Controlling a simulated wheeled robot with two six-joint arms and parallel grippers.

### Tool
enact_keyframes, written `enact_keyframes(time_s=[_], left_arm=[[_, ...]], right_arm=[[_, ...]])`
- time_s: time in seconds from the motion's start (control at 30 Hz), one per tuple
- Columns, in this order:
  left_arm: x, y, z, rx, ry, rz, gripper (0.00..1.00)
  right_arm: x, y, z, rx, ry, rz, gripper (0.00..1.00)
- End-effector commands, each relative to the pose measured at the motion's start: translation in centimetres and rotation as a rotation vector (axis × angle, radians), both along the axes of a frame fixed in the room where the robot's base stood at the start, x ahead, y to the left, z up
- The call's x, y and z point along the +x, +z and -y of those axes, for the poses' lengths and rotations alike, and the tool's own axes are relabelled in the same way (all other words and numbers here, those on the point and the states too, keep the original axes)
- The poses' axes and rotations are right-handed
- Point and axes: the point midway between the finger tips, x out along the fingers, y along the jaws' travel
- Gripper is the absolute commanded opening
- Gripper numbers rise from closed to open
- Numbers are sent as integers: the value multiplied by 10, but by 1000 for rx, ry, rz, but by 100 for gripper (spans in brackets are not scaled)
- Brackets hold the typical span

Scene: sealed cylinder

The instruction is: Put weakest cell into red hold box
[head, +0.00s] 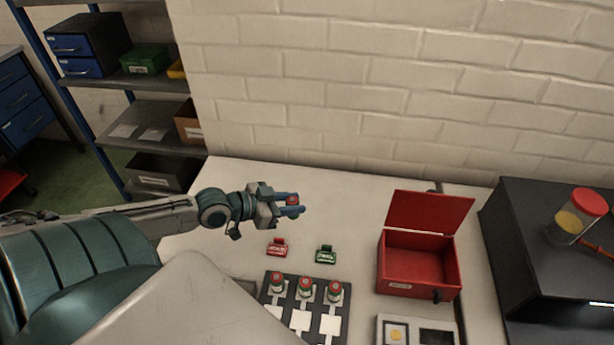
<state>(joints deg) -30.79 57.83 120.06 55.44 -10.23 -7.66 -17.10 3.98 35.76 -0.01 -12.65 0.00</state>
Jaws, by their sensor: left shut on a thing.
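My left gripper (290,205) is shut on a small cell (292,199) with a red top, held above the back left of the table. Three similar cells, the left (277,284), middle (306,288) and right (335,291), stand in a dark rack (267,297) in front of it. The red hold box (408,289) stands to the right with its lid (428,212) raised. Its inside looks empty. My right gripper is out of view.
A red tag (277,248) and a green tag (326,255) stand behind the rack. A pale panel (381,331) with a yellow disc lies in front of the box. A red-capped clear cylinder (580,215) rests on a black cabinet (516,240) at right. The table behind the tags is clear.

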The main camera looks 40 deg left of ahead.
Motion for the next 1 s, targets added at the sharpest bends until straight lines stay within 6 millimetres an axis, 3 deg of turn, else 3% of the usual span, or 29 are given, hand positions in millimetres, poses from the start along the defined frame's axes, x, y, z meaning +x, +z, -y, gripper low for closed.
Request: enact_keyframes(time_s=[0.13, 0.43, 0.63, 0.83, 1.0], left_arm=[[-2, -3, -6, -1, -4, 0, 6], [-2, -51, -6, -3, -3, 0, 6], [-2, -65, -6, -2, -4, 0, 6], [-2, -93, -6, -1, -3, 0, 6], [-2, -97, -6, -1, -5, 1, 6]], right_arm=[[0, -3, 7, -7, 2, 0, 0], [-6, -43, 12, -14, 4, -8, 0], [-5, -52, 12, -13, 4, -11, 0], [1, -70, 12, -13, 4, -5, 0], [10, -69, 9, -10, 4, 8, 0]])
